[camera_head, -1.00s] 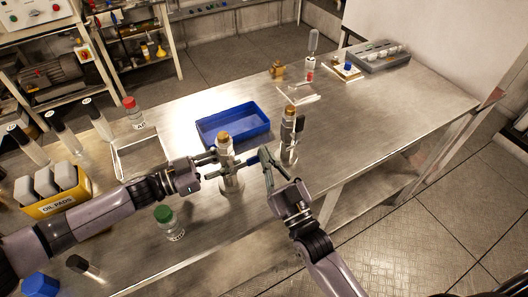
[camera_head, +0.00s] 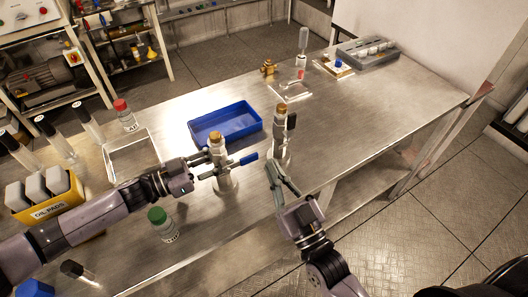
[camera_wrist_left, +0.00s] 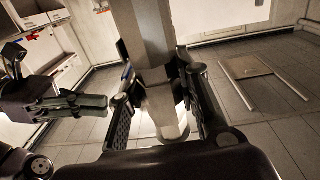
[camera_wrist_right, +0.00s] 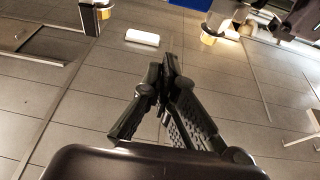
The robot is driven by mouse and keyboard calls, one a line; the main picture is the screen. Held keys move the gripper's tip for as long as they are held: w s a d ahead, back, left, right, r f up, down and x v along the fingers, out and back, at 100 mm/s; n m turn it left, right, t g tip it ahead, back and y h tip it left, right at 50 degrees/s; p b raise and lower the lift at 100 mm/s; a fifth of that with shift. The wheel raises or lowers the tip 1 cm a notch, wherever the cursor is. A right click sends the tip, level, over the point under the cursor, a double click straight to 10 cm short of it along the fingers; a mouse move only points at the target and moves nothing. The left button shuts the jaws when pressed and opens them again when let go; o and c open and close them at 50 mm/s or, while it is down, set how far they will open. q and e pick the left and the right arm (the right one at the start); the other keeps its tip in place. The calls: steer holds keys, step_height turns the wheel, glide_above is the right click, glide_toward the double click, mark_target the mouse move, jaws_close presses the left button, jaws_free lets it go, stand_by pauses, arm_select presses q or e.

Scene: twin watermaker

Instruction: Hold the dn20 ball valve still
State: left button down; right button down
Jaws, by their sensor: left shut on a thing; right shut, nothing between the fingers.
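The ball valve (camera_head: 217,153) stands upright on the bench, a silvery column with a brass-coloured top and a blue lever (camera_head: 246,159) pointing right. My left gripper (camera_head: 211,168) is shut on the valve body from the left. In the left wrist view the pale metal column (camera_wrist_left: 158,90) sits between the fingers of the left gripper (camera_wrist_left: 160,88). My right gripper (camera_head: 271,168) is shut and empty, just right of the blue lever and apart from it. In the right wrist view the fingers of the right gripper (camera_wrist_right: 163,68) are together over the floor.
A similar fitting with a black lever (camera_head: 282,135) stands right of the valve, close to my right gripper. A blue tray (camera_head: 226,122) lies behind. A green-capped jar (camera_head: 163,226) stands in front of my left arm. The bench's right side is mostly clear.

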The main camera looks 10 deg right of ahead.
steer(key=shift+v, duration=1.55)
arm_select(q)
steer(key=c, duration=1.1)
jaws_free()
